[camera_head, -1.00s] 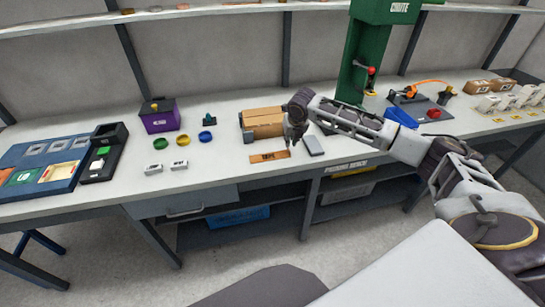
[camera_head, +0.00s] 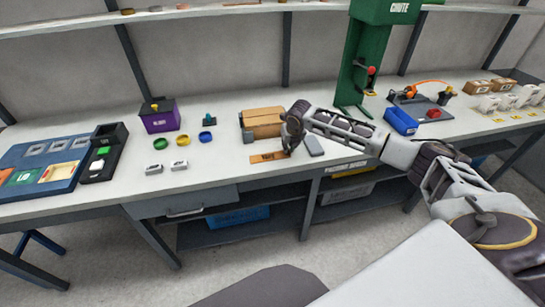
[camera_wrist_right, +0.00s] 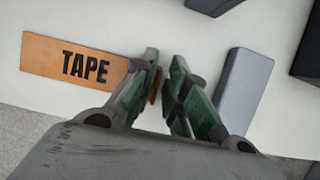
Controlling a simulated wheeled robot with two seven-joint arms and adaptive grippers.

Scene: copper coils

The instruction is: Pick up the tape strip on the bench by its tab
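The tape strip (camera_head: 268,157) is a flat orange piece lying on the bench near its front edge. In the right wrist view the strip (camera_wrist_right: 75,62), marked TAPE, lies on the left, its right end partly hidden by a finger. A small orange-brown piece, perhaps its tab (camera_wrist_right: 155,86), shows between the fingers. My right gripper (camera_head: 289,152) is low at the strip's right end. In the wrist view its fingers (camera_wrist_right: 165,62) are a narrow gap apart, and I see no grip on the strip. My left gripper is not in view.
A grey block (camera_head: 313,146) lies close to the right of the gripper. A blue bin (camera_head: 401,121) is farther right.

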